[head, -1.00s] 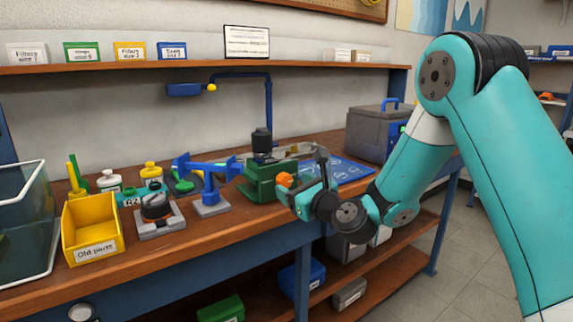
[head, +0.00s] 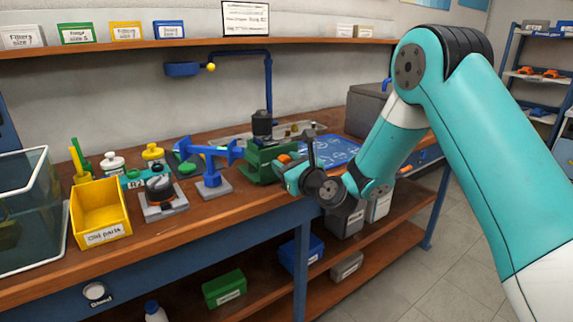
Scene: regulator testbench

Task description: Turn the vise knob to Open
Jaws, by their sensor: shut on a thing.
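The green vise (head: 262,165) stands at the bench's front edge, with a black cylindrical part (head: 262,127) upright in or on it. An orange knob (head: 285,158) shows at its right front side. My gripper (head: 284,168) is at this knob, shut on it. The gripper's body and a dark upright part of it hide much of the knob and the vise's right side. No Open mark can be made out on the vise.
Left of the vise stand a blue stand (head: 212,168), a black-knobbed device on a grey plate (head: 160,198) and a yellow bin (head: 100,212). A blue mat (head: 338,150) lies behind my gripper. A shelf (head: 180,44) runs above.

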